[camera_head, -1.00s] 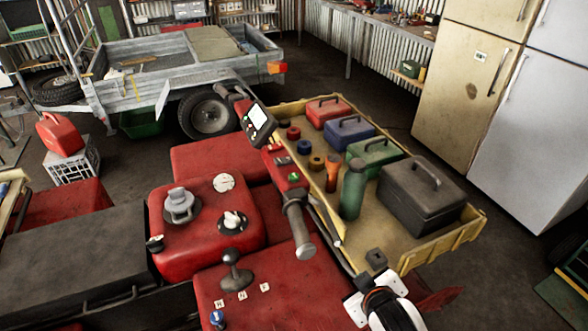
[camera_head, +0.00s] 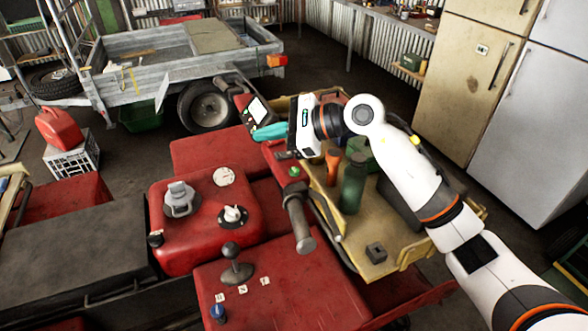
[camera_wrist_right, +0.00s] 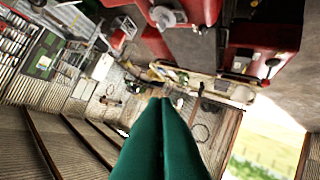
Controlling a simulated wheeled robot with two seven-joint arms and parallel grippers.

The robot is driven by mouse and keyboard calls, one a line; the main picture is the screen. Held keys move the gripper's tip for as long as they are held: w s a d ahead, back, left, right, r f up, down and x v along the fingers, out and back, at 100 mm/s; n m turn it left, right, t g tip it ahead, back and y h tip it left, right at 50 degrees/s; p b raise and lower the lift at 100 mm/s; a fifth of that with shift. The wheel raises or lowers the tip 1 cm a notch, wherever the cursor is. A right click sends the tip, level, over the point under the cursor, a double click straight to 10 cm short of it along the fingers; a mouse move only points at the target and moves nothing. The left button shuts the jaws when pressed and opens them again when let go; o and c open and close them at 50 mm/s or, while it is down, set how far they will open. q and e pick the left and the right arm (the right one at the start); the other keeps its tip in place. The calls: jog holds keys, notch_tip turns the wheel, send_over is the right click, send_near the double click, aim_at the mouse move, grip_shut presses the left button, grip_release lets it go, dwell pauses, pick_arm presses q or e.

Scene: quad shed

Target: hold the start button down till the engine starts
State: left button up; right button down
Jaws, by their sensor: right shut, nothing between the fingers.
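The red quad's handlebar carries a red switch block with a green button (camera_head: 294,172) on it; I cannot read which button is the start one. A screen (camera_head: 257,111) is mounted further along the bar. My right gripper (camera_head: 257,134) has teal fingers that point left, just below the screen and farther from me than the green button. The fingers are pressed together and empty, and appear apart from the green button. They also show together in the right wrist view (camera_wrist_right: 165,102). The gripper and wrist hide part of the bar. My left gripper is not in view.
A yellow tray (camera_head: 405,258) with a green flask (camera_head: 353,184) and boxes lies under my right arm. The black bar grip (camera_head: 299,222), fuel tank (camera_head: 200,250) and a shift lever (camera_head: 233,262) are nearer. A trailer (camera_head: 150,55) stands behind; fridges stand right.

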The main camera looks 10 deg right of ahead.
jog(key=w+d+n+h, duration=0.1)
jog(key=w+d+h, duration=0.1)
jog(key=d+h, duration=0.3)
jog(key=shift+w+d+f+n, duration=0.3)
jog(key=shift+w+d+f, duration=0.15)
jog(key=shift+d, duration=0.65)
jog(key=b, duration=0.3)
send_over(291, 169)
jog(key=s+d, duration=0.1)
jog(key=d, duration=0.1)
notch_tip(291, 169, down, 7)
jog(key=shift+s+a+f, duration=0.1)
jog(key=shift+s+f, duration=0.05)
jog(key=shift+f+b, duration=0.8)
jog(key=shift+b, duration=0.05)
jog(key=shift+f+b, duration=0.4)
jog(key=shift+b, duration=0.25)
jog(key=shift+f+b, duration=0.55)
dwell(1.6)
